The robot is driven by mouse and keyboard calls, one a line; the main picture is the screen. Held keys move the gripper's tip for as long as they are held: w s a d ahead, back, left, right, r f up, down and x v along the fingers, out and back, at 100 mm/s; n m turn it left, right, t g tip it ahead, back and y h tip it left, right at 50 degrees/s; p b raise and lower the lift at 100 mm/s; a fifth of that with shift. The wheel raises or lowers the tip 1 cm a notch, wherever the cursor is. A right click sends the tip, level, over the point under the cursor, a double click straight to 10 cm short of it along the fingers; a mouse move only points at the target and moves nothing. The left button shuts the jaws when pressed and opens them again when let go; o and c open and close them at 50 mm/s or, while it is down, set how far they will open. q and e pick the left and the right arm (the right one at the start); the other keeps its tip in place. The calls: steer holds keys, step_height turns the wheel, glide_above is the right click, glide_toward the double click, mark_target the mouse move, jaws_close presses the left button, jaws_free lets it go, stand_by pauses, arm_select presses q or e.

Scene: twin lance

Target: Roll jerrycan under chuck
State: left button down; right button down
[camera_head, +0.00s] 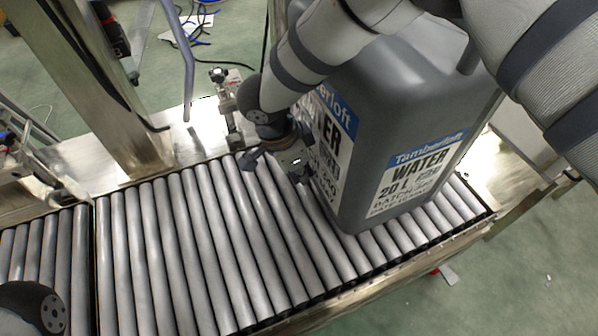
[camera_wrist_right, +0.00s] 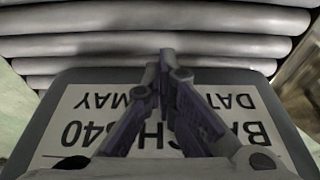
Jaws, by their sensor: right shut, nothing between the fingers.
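The jerrycan (camera_head: 385,130) is large and grey, with blue and white "WATER 20 L" labels. It stands upright on the roller conveyor (camera_head: 190,245), right of centre in the head view. My right gripper (camera_head: 279,165) is low at the jerrycan's left face, above the rollers. Its shut, empty fingers show in the right wrist view (camera_wrist_right: 166,60) in front of the jerrycan's label (camera_wrist_right: 90,115). I cannot tell whether they touch the jerrycan. My right arm hides part of its top. I cannot make out the chuck. My left gripper is out of view.
The rollers left of the jerrycan are clear. A metal column (camera_head: 95,80) stands behind the conveyor at the left, near a bent blue-grey pipe (camera_head: 187,60). A small clamp-like fixture (camera_head: 228,105) sits on the back edge. A metal rail (camera_head: 370,285) borders the front.

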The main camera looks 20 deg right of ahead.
mark_target(315, 165)
steer(key=d+p, duration=0.1)
steer(key=d, duration=0.2)
steer(key=shift+d+r, duration=0.1)
steer(key=shift+r, duration=0.05)
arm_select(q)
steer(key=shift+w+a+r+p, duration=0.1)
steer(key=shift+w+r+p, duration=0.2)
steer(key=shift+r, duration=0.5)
arm_select(e)
steer(key=shift+d, duration=0.55)
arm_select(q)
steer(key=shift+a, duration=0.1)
